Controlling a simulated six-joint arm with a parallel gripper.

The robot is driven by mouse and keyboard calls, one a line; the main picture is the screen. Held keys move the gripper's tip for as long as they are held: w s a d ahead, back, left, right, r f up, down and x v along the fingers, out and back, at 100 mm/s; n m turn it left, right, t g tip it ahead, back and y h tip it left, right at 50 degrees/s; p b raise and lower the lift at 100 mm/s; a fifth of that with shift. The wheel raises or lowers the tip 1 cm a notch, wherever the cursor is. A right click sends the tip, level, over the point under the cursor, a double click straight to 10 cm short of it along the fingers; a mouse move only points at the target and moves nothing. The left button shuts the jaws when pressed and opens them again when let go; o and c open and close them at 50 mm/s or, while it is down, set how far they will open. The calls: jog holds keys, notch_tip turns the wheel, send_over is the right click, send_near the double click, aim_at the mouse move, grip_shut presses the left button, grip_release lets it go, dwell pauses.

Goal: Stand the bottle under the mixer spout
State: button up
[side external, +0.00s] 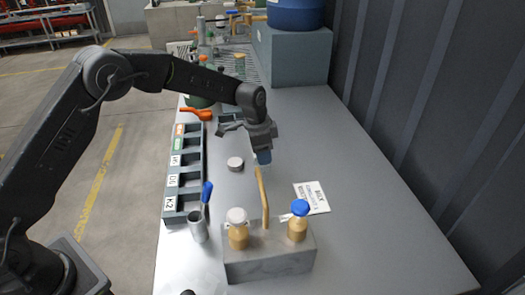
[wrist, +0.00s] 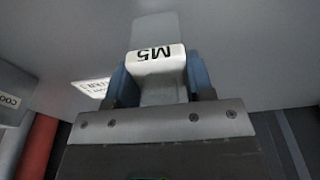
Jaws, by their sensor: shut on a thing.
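My gripper (side external: 263,156) is over the middle of the bench, pointing down. In the wrist view its blue fingers (wrist: 160,80) are shut on a pale grey piece with a white M5 label (wrist: 157,54). I cannot tell whether this piece is a bottle; the side view barely shows it. I cannot make out the mixer spout for sure among the equipment at the back.
A labelled bin rack (side external: 170,205) runs along the left edge. A metal cup (side external: 199,226) holds a blue-handled tool. A round grey lid (side external: 235,163) and a printed card (side external: 312,198) lie on the bench. A wooden handle (side external: 262,198) rises between the bottles. The right side is clear.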

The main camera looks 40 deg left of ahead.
jog(key=shift+f, duration=0.1)
jog(key=o, duration=0.9)
